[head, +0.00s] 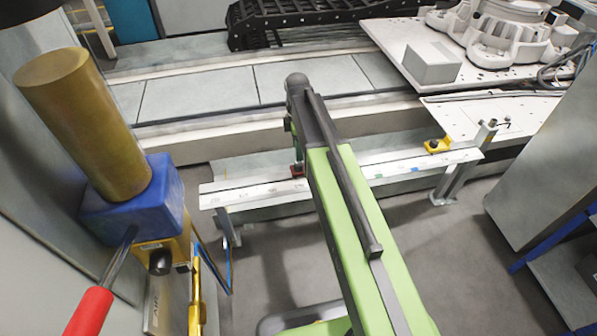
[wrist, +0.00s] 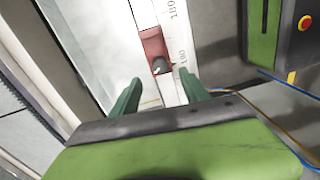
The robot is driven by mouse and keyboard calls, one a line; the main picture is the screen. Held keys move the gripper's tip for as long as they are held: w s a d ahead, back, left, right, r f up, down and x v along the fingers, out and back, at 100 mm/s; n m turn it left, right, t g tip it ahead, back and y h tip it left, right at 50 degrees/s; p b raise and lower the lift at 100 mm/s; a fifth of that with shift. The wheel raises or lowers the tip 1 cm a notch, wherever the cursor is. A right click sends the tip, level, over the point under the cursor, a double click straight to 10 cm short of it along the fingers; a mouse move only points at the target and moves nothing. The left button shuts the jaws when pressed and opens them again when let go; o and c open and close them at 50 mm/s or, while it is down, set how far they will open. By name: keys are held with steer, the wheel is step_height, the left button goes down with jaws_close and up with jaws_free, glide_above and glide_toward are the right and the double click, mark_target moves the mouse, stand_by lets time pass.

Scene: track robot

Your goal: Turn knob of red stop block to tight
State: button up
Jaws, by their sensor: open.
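The red stop block (wrist: 151,45) sits on a white rail with a printed scale in the wrist view. Its dark knob (wrist: 159,66) faces my gripper. My gripper (wrist: 158,83) is open, with its two green fingers apart and nothing between them. The knob lies just beyond the fingertips, roughly between them in the picture; no contact shows. In the head view a small part of the red stop block (head: 297,170) shows beside my green arm, which hides the rest and my gripper.
The rail (head: 250,192) stands on legs and carries a yellow stop block (head: 437,145) at its right end. A blue and brass machine (head: 130,200) with a red handle (head: 90,312) is at left. A grey cabinet (head: 545,150) stands at right. Grey floor is open in front.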

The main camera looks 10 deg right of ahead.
mark_target(298, 164)
steer(key=f+b, duration=0.5)
steer(key=f, duration=0.2)
steer(key=shift+s+b, duration=0.2)
steer(key=shift+b, duration=0.15)
jaws_close()
steer(key=shift+d, duration=0.15)
